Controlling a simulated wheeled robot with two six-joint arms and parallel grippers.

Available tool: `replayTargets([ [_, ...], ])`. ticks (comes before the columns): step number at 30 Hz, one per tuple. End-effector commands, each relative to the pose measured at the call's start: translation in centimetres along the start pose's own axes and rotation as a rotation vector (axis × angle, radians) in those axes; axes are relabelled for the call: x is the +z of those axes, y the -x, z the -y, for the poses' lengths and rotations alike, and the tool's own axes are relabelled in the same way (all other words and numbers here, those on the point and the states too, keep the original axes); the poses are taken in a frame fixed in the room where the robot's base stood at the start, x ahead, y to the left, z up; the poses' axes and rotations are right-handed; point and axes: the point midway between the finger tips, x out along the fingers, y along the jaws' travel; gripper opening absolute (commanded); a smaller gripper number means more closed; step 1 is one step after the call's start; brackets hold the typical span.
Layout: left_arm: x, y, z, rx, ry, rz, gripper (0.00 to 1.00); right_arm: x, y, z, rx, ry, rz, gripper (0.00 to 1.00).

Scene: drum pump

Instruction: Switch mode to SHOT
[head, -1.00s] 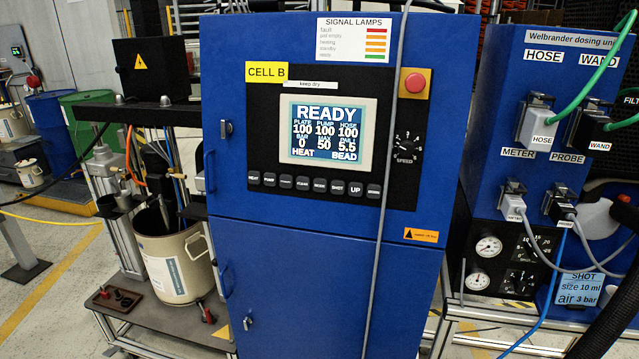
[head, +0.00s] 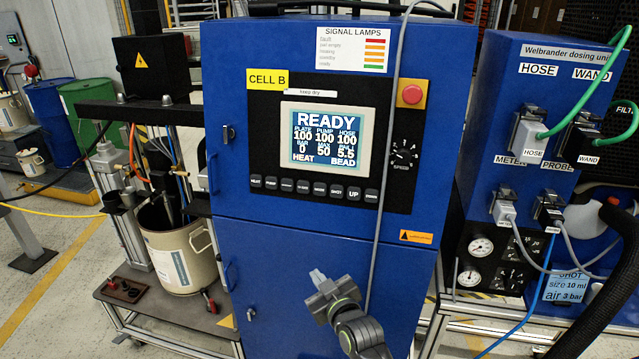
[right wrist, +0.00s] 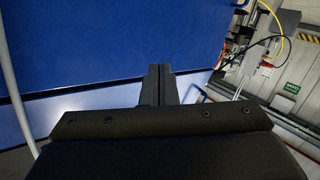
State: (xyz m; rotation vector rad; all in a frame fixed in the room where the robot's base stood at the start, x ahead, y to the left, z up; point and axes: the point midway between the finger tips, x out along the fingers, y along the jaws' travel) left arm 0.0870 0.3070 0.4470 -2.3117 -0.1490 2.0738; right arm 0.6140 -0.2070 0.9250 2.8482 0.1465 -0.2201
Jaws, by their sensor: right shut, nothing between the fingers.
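The blue control cabinet (head: 415,150) fills the middle of the head view. Its screen (head: 327,137) reads READY, with HEAT at the lower left and BEAD at the lower right. Below the screen runs a row of dark buttons, among them the MODE button (head: 319,188) and the SHOT button (head: 336,190). My right gripper (head: 318,277) is shut and empty. It is in front of the lower cabinet door, well below the button row. In the right wrist view its shut fingers (right wrist: 160,84) point at plain blue cabinet surface. My left gripper is not in view.
A grey cable (head: 383,200) hangs down the cabinet front, right of the screen. A red stop button (head: 412,94) and the speed knob (head: 404,152) are at the right of the panel. The dosing unit (head: 520,90) with hoses stands at the right. A pail (head: 180,255) stands at the left.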

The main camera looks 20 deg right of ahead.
Motion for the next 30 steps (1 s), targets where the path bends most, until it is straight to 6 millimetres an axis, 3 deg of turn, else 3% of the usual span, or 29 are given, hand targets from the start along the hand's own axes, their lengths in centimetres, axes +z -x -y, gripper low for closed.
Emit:
replayTargets([
  [1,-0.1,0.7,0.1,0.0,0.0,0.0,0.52,-3.9,0.2,-0.7,0.009,0.012,-0.062,0.0],
  [3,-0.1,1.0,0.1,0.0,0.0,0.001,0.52,-8.1,0.6,-1.3,0.021,0.028,-0.133,0.0],
  [6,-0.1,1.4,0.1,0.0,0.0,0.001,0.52,-12.9,1.5,-2.1,0.036,0.049,-0.219,0.0],
  [10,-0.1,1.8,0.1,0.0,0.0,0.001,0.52,-16.8,2.6,-2.7,0.051,0.068,-0.291,0.0],
  [15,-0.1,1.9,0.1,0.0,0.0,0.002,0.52,-18.7,3.2,-3.0,0.059,0.078,-0.328,0.0],
  [30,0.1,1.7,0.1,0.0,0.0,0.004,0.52,-18.5,3.3,-2.9,0.059,0.077,-0.327,0.0],
])
